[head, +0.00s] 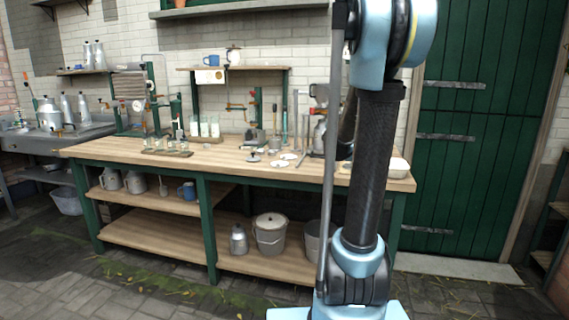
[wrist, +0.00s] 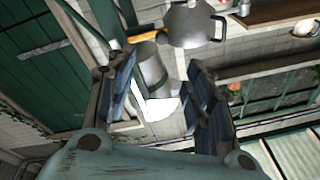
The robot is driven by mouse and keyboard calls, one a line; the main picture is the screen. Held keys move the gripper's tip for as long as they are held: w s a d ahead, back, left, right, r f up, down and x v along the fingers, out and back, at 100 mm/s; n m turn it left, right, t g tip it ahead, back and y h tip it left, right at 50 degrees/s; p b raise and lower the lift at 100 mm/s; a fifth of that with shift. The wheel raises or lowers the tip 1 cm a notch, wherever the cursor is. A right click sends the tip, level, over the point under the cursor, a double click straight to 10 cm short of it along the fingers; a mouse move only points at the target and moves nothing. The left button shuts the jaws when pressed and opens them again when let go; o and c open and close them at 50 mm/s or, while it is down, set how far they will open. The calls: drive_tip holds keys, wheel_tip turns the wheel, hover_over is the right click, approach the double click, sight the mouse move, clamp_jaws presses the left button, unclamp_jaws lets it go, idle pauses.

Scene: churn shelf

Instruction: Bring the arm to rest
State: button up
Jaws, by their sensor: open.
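My gripper (wrist: 160,80) shows in the wrist view with its two dark, blue-padded fingers spread apart. A grey metal cylinder (wrist: 152,68) and a white patch show between the fingers, seemingly beyond them. I cannot tell how far off they are, and nothing is visibly clamped. In the head view my arm rises in front of the right part of the workbench (head: 130,153) and leaves the top of the picture. The gripper itself is not seen there.
A grey metal vessel (wrist: 193,24) shows at the top of the wrist view. The bench carries a board with small glasses (head: 167,152), white discs (head: 279,163) and a pale bowl (head: 398,168). A lidded bucket (head: 270,235) stands below. Green doors (head: 490,120) are right; paved floor is clear in front.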

drive_tip(key=s+a+f+n+g+y, duration=0.75)
drive_tip(key=s+a+f, duration=0.55)
drive_tip(key=s+f, duration=0.25)
drive_tip(key=s+d+f+g, duration=0.1)
drive_tip(key=s+f+g, duration=0.4)
drive_tip(key=s, duration=0.9)
drive_tip(key=s+d+f+n+g+h, duration=0.1)
drive_tip(key=s+f+g, duration=0.3)
drive_tip(key=s+f, duration=0.7)
drive_tip(key=s, duration=0.3)
drive_tip(key=shift+s+f+g, duration=0.3)
drive_tip(key=shift+g, duration=0.05)
drive_tip(key=shift+h, duration=0.25)
drive_tip(key=shift+w+f, duration=0.2)
drive_tip(key=shift+w, duration=0.25)
